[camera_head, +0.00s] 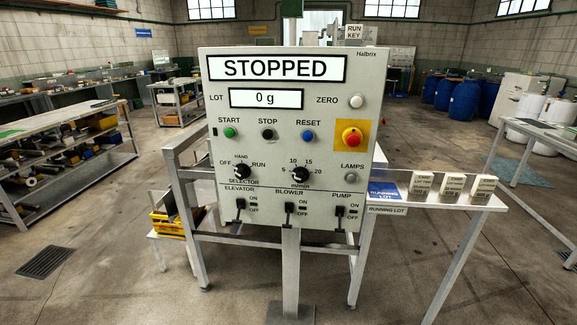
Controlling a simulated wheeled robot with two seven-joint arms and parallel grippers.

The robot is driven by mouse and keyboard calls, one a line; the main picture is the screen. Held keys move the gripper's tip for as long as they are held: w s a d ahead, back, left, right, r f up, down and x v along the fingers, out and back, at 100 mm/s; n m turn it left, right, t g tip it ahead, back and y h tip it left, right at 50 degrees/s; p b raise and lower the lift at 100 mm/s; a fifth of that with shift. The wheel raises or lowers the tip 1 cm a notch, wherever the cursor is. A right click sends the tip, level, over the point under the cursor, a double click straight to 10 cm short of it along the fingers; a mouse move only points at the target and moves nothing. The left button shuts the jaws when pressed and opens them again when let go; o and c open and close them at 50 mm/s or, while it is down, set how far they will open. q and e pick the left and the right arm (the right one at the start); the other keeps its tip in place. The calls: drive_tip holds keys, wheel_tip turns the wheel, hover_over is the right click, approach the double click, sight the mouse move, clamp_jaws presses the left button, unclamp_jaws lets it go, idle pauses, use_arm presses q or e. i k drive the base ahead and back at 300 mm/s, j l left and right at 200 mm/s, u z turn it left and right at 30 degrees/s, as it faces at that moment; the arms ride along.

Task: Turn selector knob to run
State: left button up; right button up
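The selector knob (241,171) is a small black knob at the lower left of the grey control panel (225,140). OFF is printed to its left, HAND above it and RUN to its right. Its pointer is too small to read surely. The upper display (277,68) reads STOPPED, and the lot display (266,98) reads 0 g. Neither of my grippers is in view, and nothing covers the knob.
A similar m/min knob (300,173) sits to the right. A red emergency button (352,137) is on a yellow plate. Toggle switches line the panel's bottom, including the elevator switch (240,208). A side shelf (440,197) holds cards. The space before the panel is clear.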

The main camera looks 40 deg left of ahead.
sight(242, 171)
drive_tip(key=u, duration=1.7)
